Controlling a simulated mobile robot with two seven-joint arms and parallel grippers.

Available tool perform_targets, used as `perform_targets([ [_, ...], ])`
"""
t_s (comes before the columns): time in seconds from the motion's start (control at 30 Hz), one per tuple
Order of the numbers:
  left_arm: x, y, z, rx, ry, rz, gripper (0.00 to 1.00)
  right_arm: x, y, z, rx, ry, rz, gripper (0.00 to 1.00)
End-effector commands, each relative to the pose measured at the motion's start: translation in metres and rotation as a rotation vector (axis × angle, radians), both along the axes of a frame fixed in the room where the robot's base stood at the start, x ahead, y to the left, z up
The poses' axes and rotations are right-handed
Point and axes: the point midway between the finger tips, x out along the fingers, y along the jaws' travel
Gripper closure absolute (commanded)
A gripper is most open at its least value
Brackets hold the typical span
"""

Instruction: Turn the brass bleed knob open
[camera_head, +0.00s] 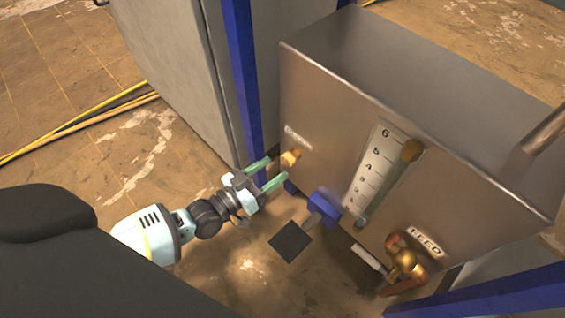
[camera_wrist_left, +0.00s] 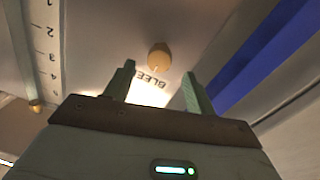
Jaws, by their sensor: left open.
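The brass bleed knob (camera_head: 290,158) is a small round knob on the front of the steel box, just below a BLEED label (camera_head: 298,138). My left gripper (camera_head: 277,170) is open, with its two green fingers pointing at the panel around the knob's position. In the left wrist view the knob (camera_wrist_left: 159,57) shows beyond the fingertips, in line with the gap between the open fingers (camera_wrist_left: 160,75). Nothing is between the fingers near their bases. I cannot tell whether the fingertips have reached the knob's depth. My right gripper is not in view.
The steel box (camera_head: 330,90) carries a numbered scale (camera_head: 375,165) with a brass slider (camera_head: 412,150). A blue part with a dark plate (camera_head: 290,242) juts out below. A copper-brass valve (camera_head: 406,262) sits lower right by a FEED label. A blue post (camera_head: 243,80) stands behind the gripper.

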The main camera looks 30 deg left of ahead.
Motion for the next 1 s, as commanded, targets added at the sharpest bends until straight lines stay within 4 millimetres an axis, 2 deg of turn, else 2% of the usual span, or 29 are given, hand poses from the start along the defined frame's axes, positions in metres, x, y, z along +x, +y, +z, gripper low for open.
perform_targets([
  [0.1,0.017,-0.008,0.0,-0.001,-0.002,-0.002,0.45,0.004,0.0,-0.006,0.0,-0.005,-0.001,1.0],
  [0.3,0.034,-0.016,-0.001,0.0,0.001,-0.001,0.45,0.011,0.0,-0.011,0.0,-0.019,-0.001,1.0],
  [0.67,0.037,-0.017,0.0,0.001,0.002,0.0,0.46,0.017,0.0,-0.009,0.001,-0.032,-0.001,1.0],
  [1.0,0.037,-0.017,0.0,0.001,0.002,0.0,0.89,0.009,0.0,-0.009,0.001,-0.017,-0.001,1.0],
])
